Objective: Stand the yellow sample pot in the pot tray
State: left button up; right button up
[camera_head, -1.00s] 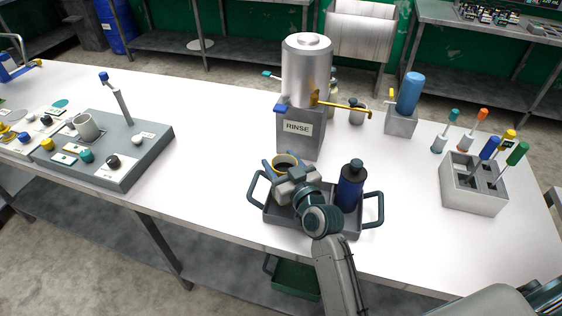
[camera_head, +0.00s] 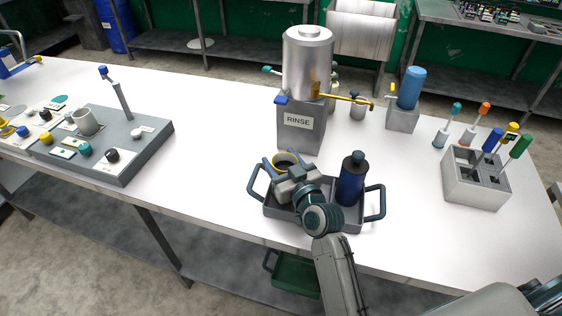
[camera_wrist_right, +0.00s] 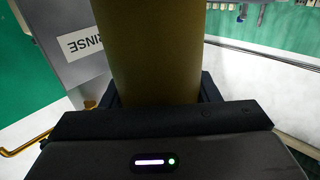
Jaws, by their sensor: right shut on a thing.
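The yellow sample pot (camera_head: 286,156) is upright between the fingers of my right gripper (camera_head: 284,166), its yellow rim and dark inside showing in the head view. Its yellow-brown wall fills the middle of the right wrist view (camera_wrist_right: 155,50), with the dark fingers on both sides. The dark grey pot tray (camera_head: 329,188) with two side handles lies under the gripper. The pot is over the tray's left part; its base is hidden, so I cannot tell whether it touches the tray floor. My left gripper is not in view.
A dark blue bottle (camera_head: 351,180) stands in the tray's right part. The grey RINSE stand (camera_head: 298,139) with a metal drum (camera_head: 306,65) and a yellow lever is just behind. A grey holder (camera_head: 474,190) with coloured tools is right. The bench left of the tray is clear.

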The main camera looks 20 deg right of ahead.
jog(key=shift+s+f, duration=0.1)
jog(key=shift+f, duration=0.65)
jog(key=o, duration=1.5)
jog(key=shift+o, duration=0.2)
jog(key=shift+s+d+f+b, duration=0.1)
jog(key=shift+s+f+b, duration=0.15)
jog(key=shift+s+b, duration=0.15)
jog(key=s, duration=0.3)
jog(key=s+d+r+b, duration=0.1)
jog(key=s, duration=0.2)
jog(key=s+b, duration=0.1)
jog(key=s, duration=0.2)
jog(key=shift+d+r, duration=0.15)
jog(key=shift+d, duration=0.1)
jog(key=shift+s+d+r, duration=0.15)
jog(key=shift+s, duration=0.3)
